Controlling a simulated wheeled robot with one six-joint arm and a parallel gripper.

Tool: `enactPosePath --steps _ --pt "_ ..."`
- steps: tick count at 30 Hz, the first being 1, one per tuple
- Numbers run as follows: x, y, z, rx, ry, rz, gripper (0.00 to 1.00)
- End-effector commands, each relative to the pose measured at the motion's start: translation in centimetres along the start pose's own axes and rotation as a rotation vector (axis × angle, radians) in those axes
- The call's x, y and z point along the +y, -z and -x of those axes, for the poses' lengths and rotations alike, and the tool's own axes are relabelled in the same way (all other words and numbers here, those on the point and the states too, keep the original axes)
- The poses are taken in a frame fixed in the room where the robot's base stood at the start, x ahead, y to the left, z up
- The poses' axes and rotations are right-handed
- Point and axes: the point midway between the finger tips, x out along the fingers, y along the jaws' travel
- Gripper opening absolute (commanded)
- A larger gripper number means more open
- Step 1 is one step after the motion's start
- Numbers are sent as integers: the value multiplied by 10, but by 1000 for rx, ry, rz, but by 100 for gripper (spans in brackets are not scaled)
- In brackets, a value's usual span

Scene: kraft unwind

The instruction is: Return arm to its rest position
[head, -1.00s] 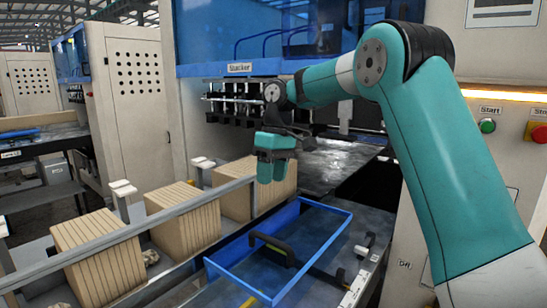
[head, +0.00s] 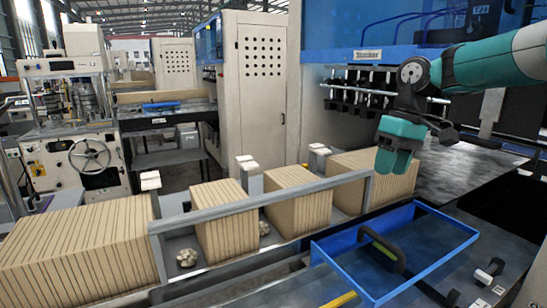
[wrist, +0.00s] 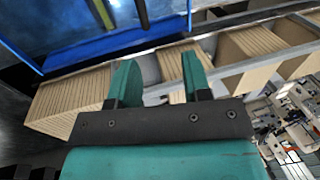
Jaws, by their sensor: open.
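My gripper (head: 393,160) is teal with a dark wrist and hangs at the right of the head view, in front of the stacker machine. It is above the right end of the row of kraft stacks and left of the metal table. In the wrist view my gripper (wrist: 155,78) has its two teal fingers apart with nothing between them. My arm reaches in from the right edge of the head view. Whether the fingertips touch the stack behind them cannot be told from the head view.
A blue tray (head: 420,270) with dark-handled tools stands at front right. Several kraft stacks (head: 225,222) sit in a row behind a grey rail (head: 265,200). The blue-topped stacker machine (head: 350,55) is behind. A cream cabinet (head: 258,100) and a machine with a handwheel (head: 90,157) stand left.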

Motion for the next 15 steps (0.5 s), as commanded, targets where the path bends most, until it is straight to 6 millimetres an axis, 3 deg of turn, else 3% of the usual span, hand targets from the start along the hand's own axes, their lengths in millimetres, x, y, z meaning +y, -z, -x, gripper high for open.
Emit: enactPosePath --steps 5,9,12,15 --pt "-90 -40 -56 45 53 73 44" --pt "-151 -95 -108 84 85 125 44" --pt "-180 -138 -144 106 97 159 44" --pt "-196 -175 -174 121 101 186 44"
